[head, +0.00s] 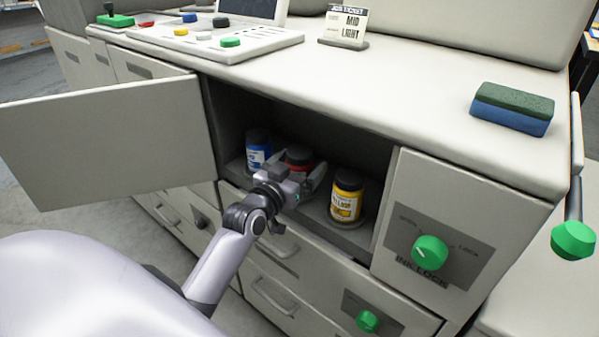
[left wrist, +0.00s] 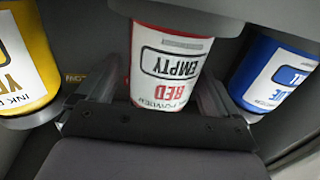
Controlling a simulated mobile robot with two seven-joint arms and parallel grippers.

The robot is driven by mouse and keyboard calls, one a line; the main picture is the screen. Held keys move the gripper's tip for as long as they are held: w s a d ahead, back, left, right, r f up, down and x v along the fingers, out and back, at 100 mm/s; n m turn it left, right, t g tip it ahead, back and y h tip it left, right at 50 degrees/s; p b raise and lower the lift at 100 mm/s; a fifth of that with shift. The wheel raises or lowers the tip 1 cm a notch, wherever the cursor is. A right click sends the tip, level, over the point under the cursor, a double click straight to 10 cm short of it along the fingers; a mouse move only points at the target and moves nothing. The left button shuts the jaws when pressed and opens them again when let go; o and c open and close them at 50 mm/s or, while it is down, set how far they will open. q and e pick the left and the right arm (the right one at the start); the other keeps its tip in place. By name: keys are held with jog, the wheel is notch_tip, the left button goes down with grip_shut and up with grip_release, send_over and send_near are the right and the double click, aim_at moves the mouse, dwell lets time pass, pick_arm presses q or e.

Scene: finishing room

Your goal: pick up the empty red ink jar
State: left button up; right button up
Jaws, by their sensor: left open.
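The red ink jar (head: 298,156) stands in the open compartment between the blue and yellow jars. Its label reads "EMPTY" and "RED" upside down in the left wrist view (left wrist: 168,68). My left gripper (head: 299,174) reaches into the compartment in front of it and hides its lower part. In the left wrist view the open fingers of this gripper (left wrist: 163,92) are on either side of the red jar. I cannot tell whether they touch it. My right gripper is not in view.
A blue jar (head: 257,149) and a yellow jar (head: 346,196) stand close on either side. The compartment door (head: 110,140) is swung open to the left. A panel with a green knob (head: 429,252) is at the right. The counter above holds a sponge block (head: 512,108).

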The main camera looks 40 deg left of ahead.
pick_arm(q)
jog(key=shift+w, duration=0.8)
jog(key=c, duration=1.1)
